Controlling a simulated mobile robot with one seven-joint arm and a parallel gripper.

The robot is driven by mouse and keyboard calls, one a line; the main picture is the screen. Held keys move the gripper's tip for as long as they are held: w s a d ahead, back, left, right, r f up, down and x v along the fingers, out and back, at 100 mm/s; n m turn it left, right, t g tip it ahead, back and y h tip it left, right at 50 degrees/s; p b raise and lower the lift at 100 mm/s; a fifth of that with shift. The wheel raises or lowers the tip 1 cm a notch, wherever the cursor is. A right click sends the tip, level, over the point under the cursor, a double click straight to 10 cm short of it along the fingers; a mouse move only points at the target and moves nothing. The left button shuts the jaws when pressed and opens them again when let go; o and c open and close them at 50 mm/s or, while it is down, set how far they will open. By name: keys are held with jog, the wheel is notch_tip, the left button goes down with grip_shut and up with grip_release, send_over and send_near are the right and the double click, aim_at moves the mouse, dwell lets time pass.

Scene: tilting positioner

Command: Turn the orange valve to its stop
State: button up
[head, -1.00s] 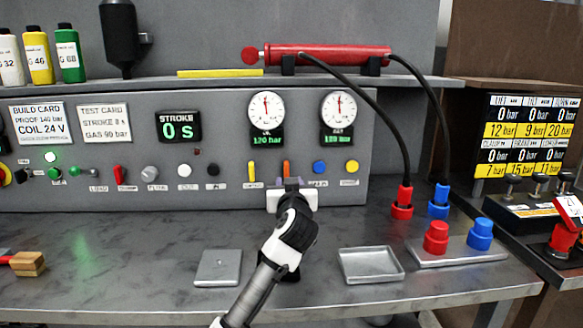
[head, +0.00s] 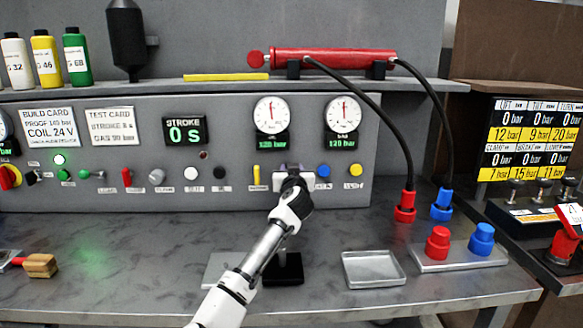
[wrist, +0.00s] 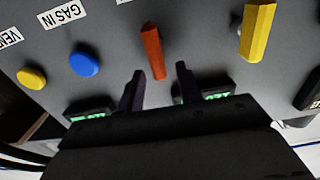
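The orange valve (wrist: 153,52) is a narrow lever on the grey panel (head: 100,190); in the wrist view it sits just ahead of my gripper, in line with the gap between the fingers. In the head view my gripper and wrist hide it. My gripper (wrist: 160,80) is open, one dark finger on each side of the gap, with nothing held. In the head view my gripper (head: 293,174) is at the panel's lower part, below the two gauges. I cannot tell whether the fingertips reach past the lever's end.
A yellow lever (wrist: 257,32) stands to one side of the valve, and a blue knob (wrist: 84,64) and a yellow knob (wrist: 32,78) to the other. A metal tray (head: 373,270) and red and blue caps (head: 438,244) lie on the bench at right.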

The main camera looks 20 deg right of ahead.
jog(key=shift+w, duration=0.3)
jog(key=shift+c, duration=0.2)
grip_shut()
jog(key=shift+d+m, duration=0.15)
jog(key=shift+m, duration=0.15)
jog(key=m+p, duration=0.1)
jog(key=m, duration=0.4)
jog(key=d+f+m+p, duration=0.1)
jog(key=m+p, duration=0.1)
jog(key=m, duration=0.4)
jog(key=d+f+m+p, duration=0.1)
jog(key=m, duration=0.5)
jog(key=shift+s+d+f, duration=0.15)
jog(key=shift+s+f, duration=0.1)
jog(key=shift+s, duration=0.15)
jog(key=shift+m, duration=0.3)
